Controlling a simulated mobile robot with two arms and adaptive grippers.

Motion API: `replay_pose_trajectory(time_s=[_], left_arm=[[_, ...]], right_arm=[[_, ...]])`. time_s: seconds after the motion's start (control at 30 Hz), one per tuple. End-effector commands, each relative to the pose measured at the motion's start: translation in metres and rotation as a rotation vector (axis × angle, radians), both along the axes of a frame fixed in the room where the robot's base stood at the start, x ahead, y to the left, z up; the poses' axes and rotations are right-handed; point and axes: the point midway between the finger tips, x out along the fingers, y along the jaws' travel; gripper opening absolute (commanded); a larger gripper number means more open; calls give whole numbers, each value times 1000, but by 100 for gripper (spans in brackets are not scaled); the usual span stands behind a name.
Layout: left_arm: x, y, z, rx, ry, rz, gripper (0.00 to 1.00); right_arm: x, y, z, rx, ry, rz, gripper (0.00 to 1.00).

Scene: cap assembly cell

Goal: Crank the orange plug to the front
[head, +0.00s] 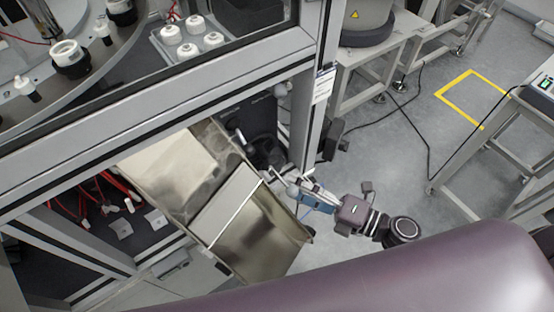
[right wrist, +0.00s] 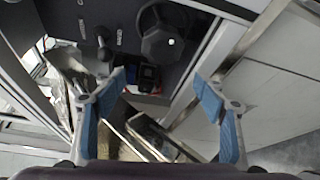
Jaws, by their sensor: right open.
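I cannot make out an orange plug in either view. A dark panel (head: 250,112) at the machine's corner carries a small lever with a rounded knob (head: 240,135). In the right wrist view the panel (right wrist: 130,12) shows the lever (right wrist: 103,42) at left and a dark round knob or wheel (right wrist: 165,38) at right. My right gripper (head: 285,182) is in front of this panel, beside the metal chute. In the right wrist view its blue-padded fingers (right wrist: 160,85) are wide apart with nothing between them, below the round part. My left gripper is out of view.
A metal chute (head: 272,232) juts out from the machine below the panel. A frame post (head: 309,110) stands to the panel's right. White caps (head: 188,51) stand on a tray behind the frame. Grey floor (head: 400,165) to the right is open, with a cable across it.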

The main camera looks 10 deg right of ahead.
Motion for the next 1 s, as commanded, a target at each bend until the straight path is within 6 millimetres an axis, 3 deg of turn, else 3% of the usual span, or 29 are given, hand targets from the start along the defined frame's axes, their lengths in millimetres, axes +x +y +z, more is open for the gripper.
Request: replay_pose_trajectory(time_s=[0.03, 0.2, 0.47, 1.0], left_arm=[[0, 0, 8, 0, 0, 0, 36], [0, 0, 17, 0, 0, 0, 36], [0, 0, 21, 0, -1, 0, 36], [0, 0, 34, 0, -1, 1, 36]], right_arm=[[4, -1, 9, -65, -34, -6, 65], [15, -9, 15, -257, -118, -28, 65], [24, -13, 16, -359, -162, -42, 65], [75, 33, 1, -357, -160, -41, 65]])
